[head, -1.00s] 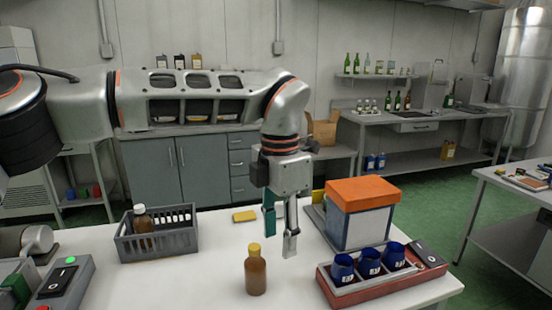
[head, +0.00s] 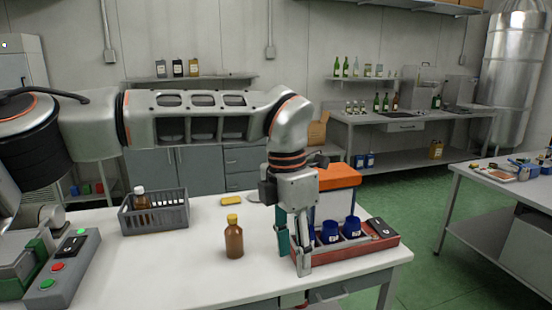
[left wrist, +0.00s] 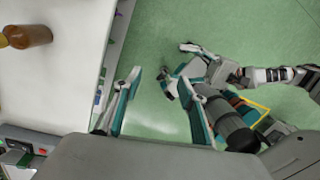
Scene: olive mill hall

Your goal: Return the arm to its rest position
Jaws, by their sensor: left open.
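My left gripper (head: 293,262) is open and empty, pointing down near the table's front edge in the head view. In the left wrist view its two fingers (left wrist: 160,78) are spread with green floor between them, beside the table edge. My left arm (head: 200,115) stretches across the head view from the left. Another jointed arm, apparently my right arm (left wrist: 285,74), shows in the left wrist view beyond the fingers.
Green floor (head: 430,250) is clear at right.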

